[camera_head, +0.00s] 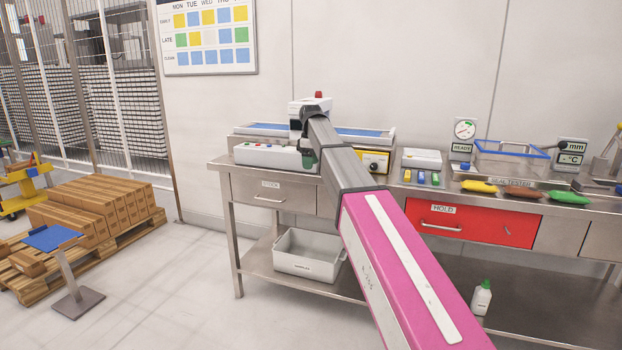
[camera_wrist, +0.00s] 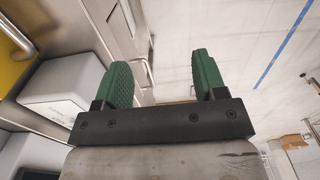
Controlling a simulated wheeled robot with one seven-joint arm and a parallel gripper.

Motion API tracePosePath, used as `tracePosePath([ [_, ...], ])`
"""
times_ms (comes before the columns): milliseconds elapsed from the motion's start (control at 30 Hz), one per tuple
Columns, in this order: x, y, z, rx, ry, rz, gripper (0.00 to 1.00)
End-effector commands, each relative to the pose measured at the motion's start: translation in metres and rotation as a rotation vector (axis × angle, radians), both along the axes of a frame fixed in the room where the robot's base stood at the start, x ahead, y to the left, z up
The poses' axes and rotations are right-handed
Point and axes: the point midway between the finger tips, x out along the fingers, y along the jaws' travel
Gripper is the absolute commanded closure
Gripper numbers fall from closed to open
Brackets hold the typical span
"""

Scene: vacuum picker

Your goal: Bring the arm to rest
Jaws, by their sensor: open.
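My arm reaches forward from the lower right of the head view, with a pink link nearest and grey links beyond. Its far end is over the left part of the steel bench (camera_head: 222,172). One green finger of my gripper shows below the arm's end, in front of the bench's machine. In the wrist view my gripper (camera_wrist: 162,88) has two green ribbed fingers standing well apart. Nothing is between them. Past the fingers, the wrist view shows drawer fronts at the left and pale floor at the right.
A white bin (camera_head: 306,263) and a bottle (camera_head: 481,298) are on the lower shelf.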

Motion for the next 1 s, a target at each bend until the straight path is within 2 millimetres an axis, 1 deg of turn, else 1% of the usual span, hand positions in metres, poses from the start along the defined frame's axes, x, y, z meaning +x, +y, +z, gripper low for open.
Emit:
tracePosePath([
  [33,-0.011,-0.01,-0.023,-0.001,0.003,-0.039,0.35],
  [67,-0.016,-0.015,-0.035,-0.001,0.004,-0.064,0.35],
  [100,-0.023,-0.022,-0.053,-0.001,0.004,-0.102,0.35],
  [167,-0.034,-0.034,-0.08,-0.001,0.004,-0.166,0.35],
  [200,-0.042,-0.043,-0.099,-0.001,0.005,-0.208,0.35],
  [267,-0.054,-0.054,-0.125,-0.002,0.004,-0.272,0.35],
  [300,-0.063,-0.061,-0.142,-0.001,0.003,-0.315,0.35],
  [367,-0.076,-0.073,-0.167,-0.001,0.003,-0.379,0.35],
  [400,-0.086,-0.08,-0.183,-0.001,0.003,-0.421,0.35],
  [467,-0.101,-0.091,-0.206,-0.001,0.003,-0.484,0.35],
  [500,-0.112,-0.098,-0.221,-0.001,0.002,-0.526,0.35],
  [567,-0.128,-0.108,-0.242,0.0,0.001,-0.59,0.35],
  [600,-0.14,-0.115,-0.256,0.0,0.001,-0.632,0.35],
  [667,-0.158,-0.125,-0.275,0.0,0.001,-0.696,0.35],
  [700,-0.17,-0.131,-0.288,0.0,0.002,-0.739,0.35],
  [767,-0.188,-0.14,-0.306,0.0,0.002,-0.802,0.35],
  [867,-0.221,-0.155,-0.333,-0.001,0.001,-0.907,0.35],
  [900,-0.234,-0.16,-0.343,-0.001,0.001,-0.95,0.35],
  [1000,-0.265,-0.172,-0.365,0.001,-0.001,-1.049,0.35],
])
